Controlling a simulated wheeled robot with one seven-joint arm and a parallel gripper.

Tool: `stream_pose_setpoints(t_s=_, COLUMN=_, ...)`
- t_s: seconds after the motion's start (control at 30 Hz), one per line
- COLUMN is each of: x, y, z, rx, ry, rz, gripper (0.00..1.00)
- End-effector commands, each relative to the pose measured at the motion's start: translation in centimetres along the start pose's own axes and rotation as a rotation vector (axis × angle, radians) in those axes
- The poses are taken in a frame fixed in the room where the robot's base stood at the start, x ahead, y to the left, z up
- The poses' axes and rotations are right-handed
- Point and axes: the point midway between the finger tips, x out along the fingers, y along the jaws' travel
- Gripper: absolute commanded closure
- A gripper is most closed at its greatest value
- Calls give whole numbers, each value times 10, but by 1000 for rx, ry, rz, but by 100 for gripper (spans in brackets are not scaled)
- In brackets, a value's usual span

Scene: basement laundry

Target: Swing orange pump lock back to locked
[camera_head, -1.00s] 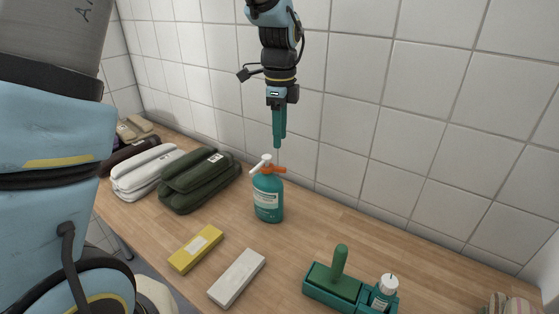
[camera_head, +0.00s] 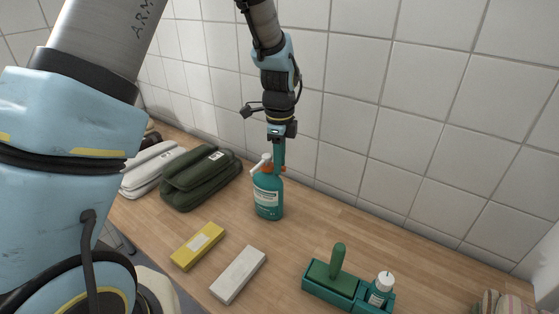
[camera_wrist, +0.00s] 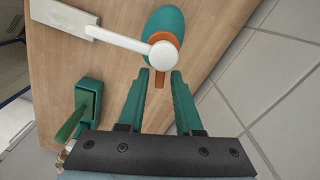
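The teal pump bottle (camera_head: 268,198) stands upright on the wooden counter, with a white pump head and spout (camera_head: 259,164). The orange pump lock sits under the head; in the wrist view its tab (camera_wrist: 159,79) points down the picture, between my fingertips. My gripper (camera_head: 278,166) reaches down from above to the pump top. In the wrist view my gripper (camera_wrist: 161,74) is open, with one teal finger on each side of the tab. Gaps seem to show on both sides, but I cannot tell whether a finger touches it. In the head view my fingers partly hide the lock.
Folded dark green towels (camera_head: 202,177) and white towels (camera_head: 152,168) lie left of the bottle. A yellow block (camera_head: 197,246) and a white block (camera_head: 238,274) lie in front. A green caddy (camera_head: 334,286) stands front right. The tiled wall is close behind.

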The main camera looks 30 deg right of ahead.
Motion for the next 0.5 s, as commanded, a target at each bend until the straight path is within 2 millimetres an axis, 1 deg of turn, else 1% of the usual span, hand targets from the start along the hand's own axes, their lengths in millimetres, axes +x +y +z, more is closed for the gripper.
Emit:
stream_pose_setpoints(t_s=0.03, x=0, y=0, z=0, rx=0, ry=0, rz=0, gripper=73)
stream_pose_setpoints(t_s=0.27, x=0, y=0, z=0, rx=0, ry=0, rz=0, gripper=99)
stream_pose_setpoints(t_s=0.5, x=0, y=0, z=0, rx=0, ry=0, rz=0, gripper=100)
